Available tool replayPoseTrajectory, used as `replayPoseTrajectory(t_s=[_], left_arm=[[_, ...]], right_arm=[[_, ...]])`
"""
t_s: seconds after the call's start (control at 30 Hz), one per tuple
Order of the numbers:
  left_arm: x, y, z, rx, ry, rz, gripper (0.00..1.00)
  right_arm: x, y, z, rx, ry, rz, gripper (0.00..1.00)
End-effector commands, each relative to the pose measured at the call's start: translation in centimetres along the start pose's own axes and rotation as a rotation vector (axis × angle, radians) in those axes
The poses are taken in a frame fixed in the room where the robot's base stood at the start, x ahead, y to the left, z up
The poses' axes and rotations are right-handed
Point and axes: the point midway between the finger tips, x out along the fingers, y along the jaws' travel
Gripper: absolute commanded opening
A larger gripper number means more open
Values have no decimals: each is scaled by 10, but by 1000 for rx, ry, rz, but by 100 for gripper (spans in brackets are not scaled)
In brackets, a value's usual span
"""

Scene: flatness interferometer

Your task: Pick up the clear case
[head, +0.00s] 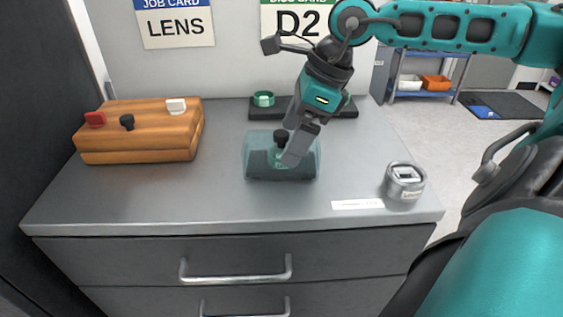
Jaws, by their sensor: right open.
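The clear case (256,160) is a see-through, teal-tinted box with a dark base and a black knob (281,136) on top. It stands near the middle of the grey cabinet top. My right gripper (289,150) reaches down from the upper right, with its fingers in front of the case and beside the knob. The fingers hide part of the knob and the case's right half. The gripper is open; I cannot tell whether a finger touches the case. My left gripper is not in view.
A wooden box (140,145) with red, black and white knobs stands left. A dark tray (345,106) with a green ring (263,98) lies behind the case. A grey cylinder (404,182) and a white label (357,204) are at the front right. The front left top is clear.

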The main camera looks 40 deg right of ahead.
Motion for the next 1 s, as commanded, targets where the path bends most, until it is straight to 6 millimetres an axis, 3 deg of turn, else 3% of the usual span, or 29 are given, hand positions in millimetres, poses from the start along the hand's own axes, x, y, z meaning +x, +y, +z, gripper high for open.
replayPoseTrajectory(t_s=[0.53,0.9,1.0], left_arm=[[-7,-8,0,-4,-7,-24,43],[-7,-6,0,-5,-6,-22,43],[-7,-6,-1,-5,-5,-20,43]], right_arm=[[40,1,4,3,-5,4,100],[46,1,4,1,0,2,100],[46,1,4,1,0,2,91]])
